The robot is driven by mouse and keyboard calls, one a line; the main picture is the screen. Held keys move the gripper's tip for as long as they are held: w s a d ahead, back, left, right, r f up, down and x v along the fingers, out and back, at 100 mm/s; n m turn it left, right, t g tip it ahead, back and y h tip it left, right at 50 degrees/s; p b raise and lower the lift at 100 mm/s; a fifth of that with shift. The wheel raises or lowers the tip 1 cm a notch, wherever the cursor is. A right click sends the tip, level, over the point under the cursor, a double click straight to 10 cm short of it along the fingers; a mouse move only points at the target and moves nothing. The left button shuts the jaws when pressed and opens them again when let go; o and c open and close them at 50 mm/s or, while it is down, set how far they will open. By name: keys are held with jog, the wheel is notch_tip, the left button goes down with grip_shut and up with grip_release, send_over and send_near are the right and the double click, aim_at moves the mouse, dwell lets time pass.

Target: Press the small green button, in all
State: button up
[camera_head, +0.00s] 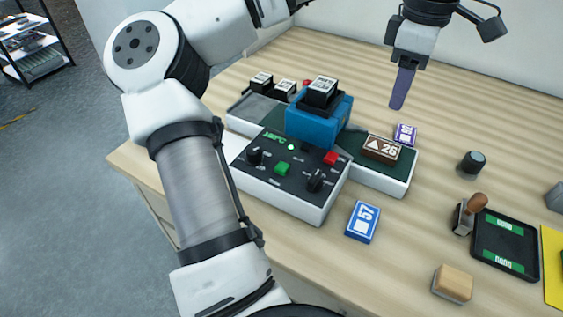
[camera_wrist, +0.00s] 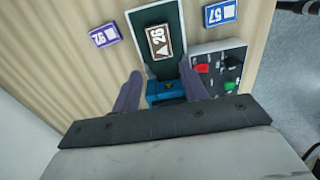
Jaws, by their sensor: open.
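The small green button (camera_head: 282,168) sits on the dark top of a white-sided control panel (camera_head: 315,207), left of a red button (camera_head: 330,158) and between black knobs. It also shows in the wrist view (camera_wrist: 229,85), at the right. My gripper (camera_head: 402,105) hangs in the air above the table, behind and to the right of the panel. Its two purple fingers are apart in the wrist view (camera_wrist: 161,72), with nothing held. The green button lies to the right of the fingers there, apart from them.
A blue housing (camera_head: 312,128) stands over the green belt (camera_head: 400,172), behind the panel. A brown 26 block (camera_head: 381,149) lies on the belt. A purple block (camera_head: 405,134), blue 57 block (camera_head: 362,221), stamp (camera_head: 469,214) and black tray (camera_head: 505,245) are on the table.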

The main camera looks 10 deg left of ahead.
grip_shut()
dwell(1.4)
